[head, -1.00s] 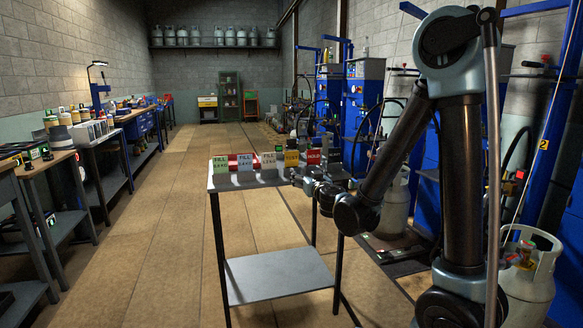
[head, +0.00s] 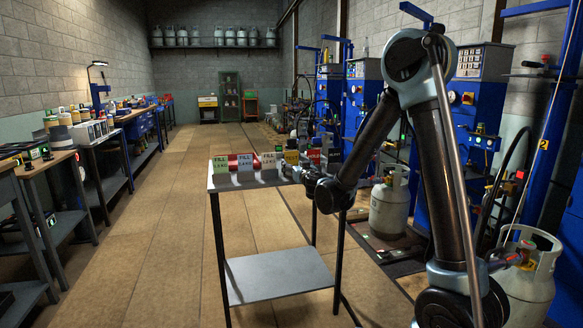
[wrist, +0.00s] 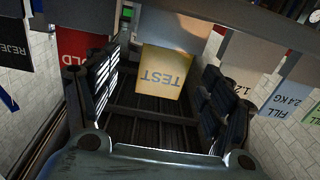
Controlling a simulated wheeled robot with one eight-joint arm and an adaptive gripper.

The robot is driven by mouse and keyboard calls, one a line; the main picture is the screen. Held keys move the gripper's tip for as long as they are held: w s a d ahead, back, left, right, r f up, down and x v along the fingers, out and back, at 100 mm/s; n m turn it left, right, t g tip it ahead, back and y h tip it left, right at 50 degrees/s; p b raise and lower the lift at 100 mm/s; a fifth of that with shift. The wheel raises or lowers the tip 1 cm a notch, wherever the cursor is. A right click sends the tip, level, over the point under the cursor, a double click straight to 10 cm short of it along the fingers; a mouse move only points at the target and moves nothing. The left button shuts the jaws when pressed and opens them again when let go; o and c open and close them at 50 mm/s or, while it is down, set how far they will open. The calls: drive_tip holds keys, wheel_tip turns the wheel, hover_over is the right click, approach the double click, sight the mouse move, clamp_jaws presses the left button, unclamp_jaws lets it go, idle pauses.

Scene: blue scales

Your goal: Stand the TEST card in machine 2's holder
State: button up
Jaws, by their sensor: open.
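The yellow TEST card (head: 291,157) stands in the card row on the small table, between a white FILL card and the red HOLD card. My gripper (head: 297,173) is at the table's right end, low beside the TEST card. In the wrist view the TEST card (wrist: 163,72) shows upside down between my two open dark fingers, with a gap on each side. The gripper is open and not closed on it. A yellow plate that seems to read 2 (head: 542,144) is on a blue post at the right. I cannot make out machine 2's holder.
Green (head: 222,165), blue (head: 245,163) and white (head: 268,161) FILL cards stand to the left. The red HOLD card (head: 314,157) is close on the right. Gas cylinders (head: 389,200) and blue machines (head: 370,105) line the right side. The floor left of the table is clear.

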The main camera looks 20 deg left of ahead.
sight(292, 161)
drive_tip(key=x, duration=0.4)
drive_tip(key=shift+w+a+r, duration=0.1)
drive_tip(key=shift+w+a, duration=0.1)
drive_tip(key=shift+a, duration=0.25)
drive_tip(key=c, duration=1.1)
